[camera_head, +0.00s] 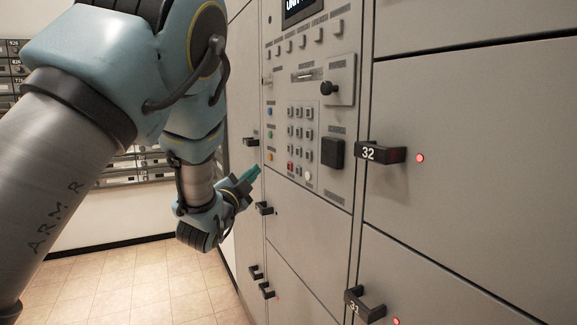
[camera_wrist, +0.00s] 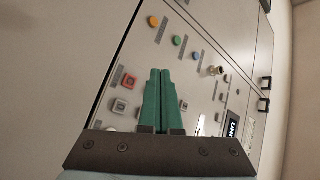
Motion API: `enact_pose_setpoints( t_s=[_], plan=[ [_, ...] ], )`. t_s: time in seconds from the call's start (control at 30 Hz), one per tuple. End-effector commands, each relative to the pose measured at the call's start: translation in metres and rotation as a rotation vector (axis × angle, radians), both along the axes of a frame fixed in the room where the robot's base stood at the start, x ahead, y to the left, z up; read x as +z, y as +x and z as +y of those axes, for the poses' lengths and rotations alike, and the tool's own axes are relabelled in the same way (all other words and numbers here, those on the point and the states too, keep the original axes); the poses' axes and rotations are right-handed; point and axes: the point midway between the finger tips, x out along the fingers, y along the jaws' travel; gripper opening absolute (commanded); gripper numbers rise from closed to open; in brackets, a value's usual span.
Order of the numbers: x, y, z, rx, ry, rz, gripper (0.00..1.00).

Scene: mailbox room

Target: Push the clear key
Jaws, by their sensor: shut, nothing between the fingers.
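The control panel (camera_head: 318,100) is on the grey locker wall in the head view. Its keypad (camera_head: 300,125) has several small grey keys, with a red key (camera_head: 290,167) in the bottom row. Blue (camera_head: 269,112), green (camera_head: 270,134) and orange (camera_head: 270,156) round buttons run down its left side. The key labels are too small to read, so I cannot tell which is the clear key. My gripper (camera_head: 256,171) is shut and empty, left of the panel's lower buttons. In the wrist view its green fingers (camera_wrist: 160,74) cover part of the keypad, beside the red key (camera_wrist: 128,80).
A black knob (camera_head: 328,88) sticks out at the panel's upper right. Locker handles marked 32 (camera_head: 381,153) and 31 (camera_head: 364,304) jut out to the right. Smaller black handles (camera_head: 265,208) lie below my gripper. The tiled floor (camera_head: 130,285) is clear.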

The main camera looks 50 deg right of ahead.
Motion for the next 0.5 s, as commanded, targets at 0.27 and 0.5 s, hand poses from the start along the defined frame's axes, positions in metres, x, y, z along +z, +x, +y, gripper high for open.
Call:
enact_pose_setpoints(
  t_s=[0.27, 0.5],
  plan=[
    [0.002, -0.015, -0.037, -0.002, 0.001, -0.001, 0.00],
    [0.000, -0.022, -0.056, 0.000, 0.000, 0.000, 0.00]
  ],
)
